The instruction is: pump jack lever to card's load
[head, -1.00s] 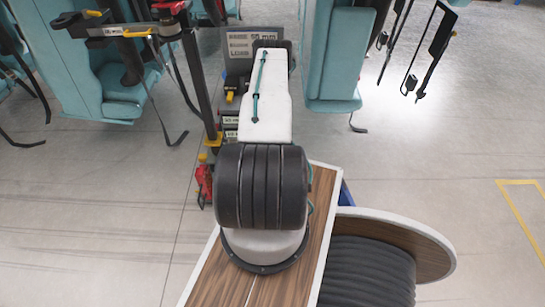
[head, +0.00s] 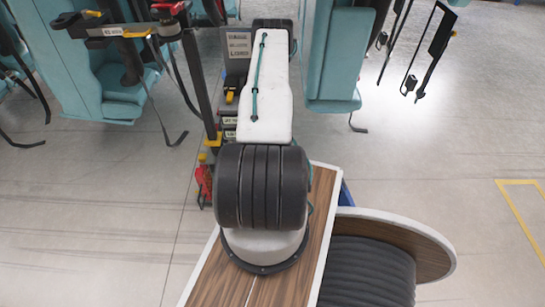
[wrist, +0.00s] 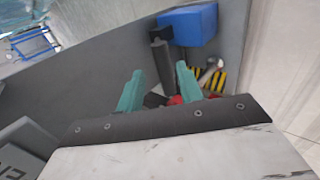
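In the head view a grey card (head: 238,44) with lines of print stands behind the end of my arm, which covers its right part; the print is too small to read surely. A red piece (head: 204,183), perhaps part of the jack, shows left of my arm. In the wrist view my gripper (wrist: 159,68) has two teal fingers standing apart, with a gap between them. A dark bar (wrist: 161,62) shows beyond the gap, and red and black parts (wrist: 176,100) lie low between the fingers. I cannot tell which part is the lever, or whether a finger touches anything.
A black post (head: 197,85) with yellow fittings rises left of my arm. Teal seats (head: 338,60) stand on both sides. In the wrist view a blue block (wrist: 188,24) and a yellow-black striped part (wrist: 215,80) lie beyond the fingers. Open floor (head: 450,140) lies to the right.

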